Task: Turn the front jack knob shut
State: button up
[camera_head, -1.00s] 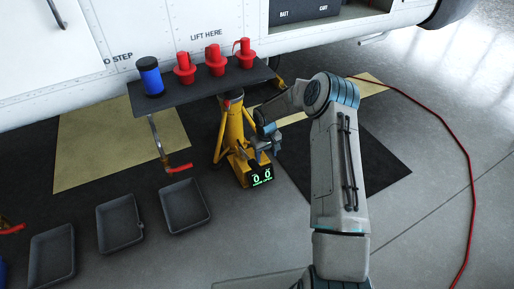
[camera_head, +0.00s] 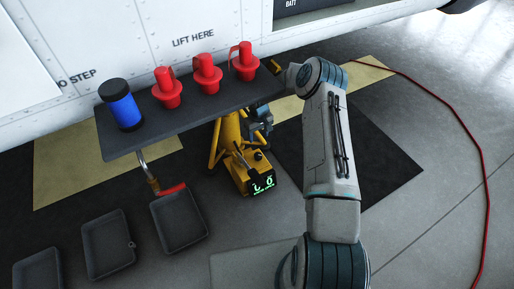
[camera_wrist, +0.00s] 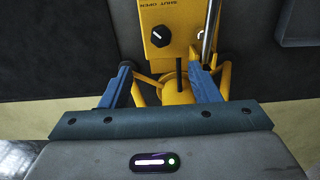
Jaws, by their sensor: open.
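The yellow jack (camera_head: 232,150) stands on the floor by the white helicopter body, partly hidden by the dark shelf. A black knob (camera_wrist: 161,36) with a white pointer line sits on its yellow block in the wrist view. The pointer is slanted. An upside-down SHUT/OPEN label (camera_wrist: 157,3) lies by it at the picture's top edge.
The dark shelf (camera_head: 190,124) holds a blue can (camera_head: 124,108) and three red plugs (camera_head: 208,75) above the jack. Grey trays (camera_head: 107,245) lie on the floor at left. A red hose (camera_head: 455,125) curves across the open floor at right.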

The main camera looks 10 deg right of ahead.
aim_at(258, 155)
notch_tip(258, 155, down, 14)
jog(key=b, duration=0.4)
jog(key=shift+s+a+r+b, duration=0.1)
jog(key=shift+r+b, duration=0.15)
jog(key=shift+b, duration=0.05)
jog(key=shift+c, duration=0.4)
jog(key=c, duration=0.9)
